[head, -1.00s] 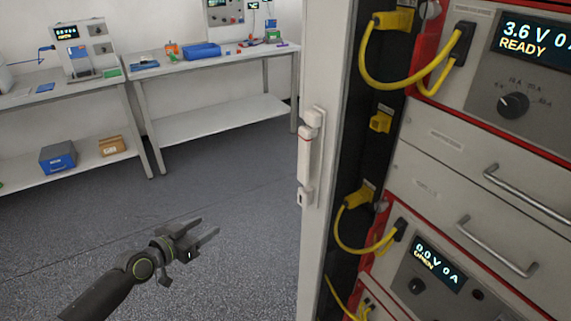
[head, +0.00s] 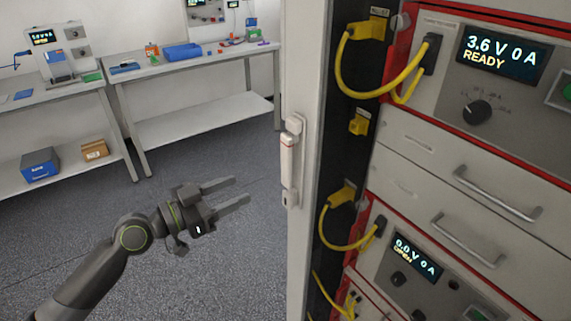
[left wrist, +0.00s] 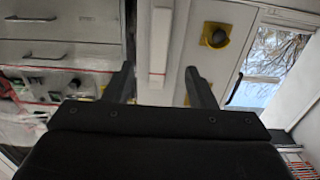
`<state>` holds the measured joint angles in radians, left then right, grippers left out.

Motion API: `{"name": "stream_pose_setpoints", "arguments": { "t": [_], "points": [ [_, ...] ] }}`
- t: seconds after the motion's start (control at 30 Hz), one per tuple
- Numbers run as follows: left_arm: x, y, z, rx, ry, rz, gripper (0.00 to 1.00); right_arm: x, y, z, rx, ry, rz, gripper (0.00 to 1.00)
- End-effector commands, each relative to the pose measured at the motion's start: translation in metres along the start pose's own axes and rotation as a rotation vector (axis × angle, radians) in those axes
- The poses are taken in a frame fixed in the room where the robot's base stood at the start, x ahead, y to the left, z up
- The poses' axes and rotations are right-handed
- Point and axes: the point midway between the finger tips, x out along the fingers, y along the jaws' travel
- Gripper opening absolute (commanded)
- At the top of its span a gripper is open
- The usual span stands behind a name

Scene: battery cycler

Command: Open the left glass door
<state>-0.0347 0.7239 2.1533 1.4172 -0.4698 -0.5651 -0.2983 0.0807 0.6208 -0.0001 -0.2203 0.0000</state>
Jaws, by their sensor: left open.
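A pale upright door frame (head: 313,75) stands at the left edge of the equipment cabinet and carries a white vertical handle (head: 290,160). I cannot make out the glass from this angle. My left gripper (head: 242,191) is open and empty, left of the handle and a little lower in the head view, with its fingers pointing toward it. In the left wrist view a white upright bar (left wrist: 160,45), which looks like the handle, shows beyond and between the open fingers (left wrist: 159,85), apart from them. My right gripper is not in view.
Right of the frame, yellow cables (head: 345,65) loop beside rack units with displays (head: 503,55) and metal drawer handles (head: 497,195). Workbenches (head: 205,62) with small items stand at the back left. The floor between them and my left arm is clear.

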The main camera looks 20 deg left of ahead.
Motion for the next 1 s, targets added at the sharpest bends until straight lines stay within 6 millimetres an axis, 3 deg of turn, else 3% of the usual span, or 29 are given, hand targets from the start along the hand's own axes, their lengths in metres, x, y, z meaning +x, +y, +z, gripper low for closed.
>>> {"name": "stream_pose_setpoints", "arguments": {
  "t": [0.37, 0.8, 1.0],
  "points": [
    [0.046, 0.0, -0.003, -0.004, 0.003, -0.001, 0.51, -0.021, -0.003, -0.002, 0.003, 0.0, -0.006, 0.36],
    [0.113, 0.001, -0.003, -0.005, 0.001, 0.001, 0.51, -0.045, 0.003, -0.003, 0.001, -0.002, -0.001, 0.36],
    [0.133, 0.0, -0.001, -0.002, 0.0, 0.0, 0.51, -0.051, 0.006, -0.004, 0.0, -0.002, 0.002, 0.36]
  ]
}}
